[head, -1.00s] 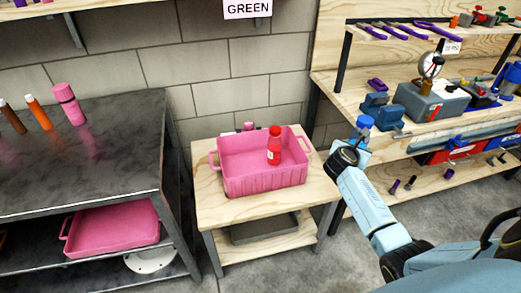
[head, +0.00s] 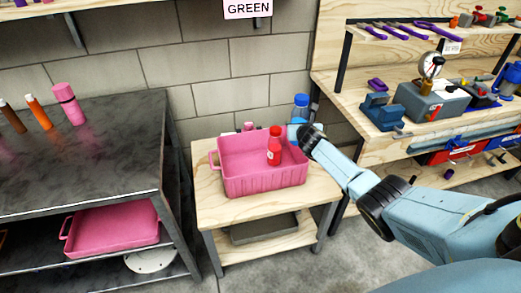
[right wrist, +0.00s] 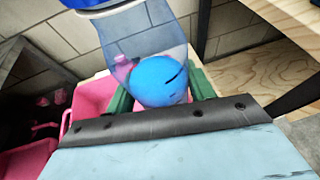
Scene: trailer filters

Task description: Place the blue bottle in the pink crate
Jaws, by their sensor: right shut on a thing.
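The blue bottle (head: 301,102) is upright in my right gripper (head: 298,124), just above and beyond the right rear corner of the pink crate (head: 262,184). In the right wrist view the clear-sided blue bottle (right wrist: 148,50) stands between the green finger pads of my right gripper (right wrist: 163,97), which is shut on it. The crate sits on a small wooden table; part of it (right wrist: 92,100) shows behind the bottle in the wrist view. My left gripper is not in view.
A red bottle (head: 274,146) stands inside the crate at its right; the crate's left side looks free. A dark table (head: 90,160) with several bottles is at left, another pink crate (head: 112,230) on its lower shelf. A wooden workbench (head: 350,90) is at right.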

